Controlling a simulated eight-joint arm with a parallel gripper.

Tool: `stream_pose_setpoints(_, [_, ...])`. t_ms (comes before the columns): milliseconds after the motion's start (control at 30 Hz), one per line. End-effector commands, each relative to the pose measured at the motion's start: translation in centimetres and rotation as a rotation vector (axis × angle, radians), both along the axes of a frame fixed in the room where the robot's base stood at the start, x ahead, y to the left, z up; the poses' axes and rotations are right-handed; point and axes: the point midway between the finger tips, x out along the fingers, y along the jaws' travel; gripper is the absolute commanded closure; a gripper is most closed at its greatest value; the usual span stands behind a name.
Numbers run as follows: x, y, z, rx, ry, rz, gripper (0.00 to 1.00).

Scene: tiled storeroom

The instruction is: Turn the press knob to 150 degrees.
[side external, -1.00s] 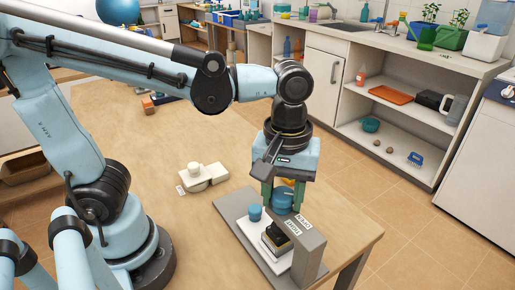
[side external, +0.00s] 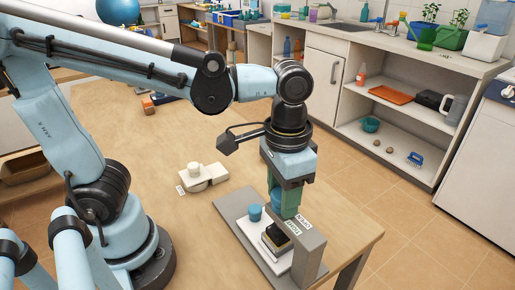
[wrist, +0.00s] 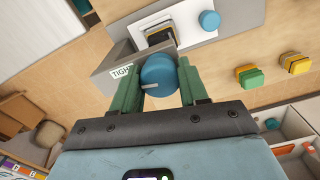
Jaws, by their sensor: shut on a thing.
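The press (side external: 311,257) is a grey frame on a base plate at the table's front edge, with labels on top; one reads TIGHT in the wrist view. Its blue round knob (wrist: 159,72) has a white pointer line, pointing left in the wrist view. My gripper (wrist: 162,70) points down with its green fingers on either side of the knob, shut on it. In the side view my gripper (side external: 284,203) largely hides the knob (side external: 276,199). A black-and-yellow block (side external: 276,238) sits on the press's white plate. The pointer's angle in degrees cannot be read.
A smaller blue cylinder (side external: 255,213) stands on the white plate beside the block. A cream device (side external: 205,175) lies on the table behind the press. The wooden tabletop (side external: 150,140) is otherwise mostly clear. Shelves (side external: 385,120) stand beyond it at right.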

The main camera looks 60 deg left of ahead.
Motion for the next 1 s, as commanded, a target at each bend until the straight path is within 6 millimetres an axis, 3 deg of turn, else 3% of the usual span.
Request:
stream_pose_setpoints(600, [0.03,0.0,0.01,0.0,-0.001,-0.569,0.87])
stream_pose_setpoints(1000, [0.04,-0.01,0.01,0.0,-0.001,-0.794,0.87])
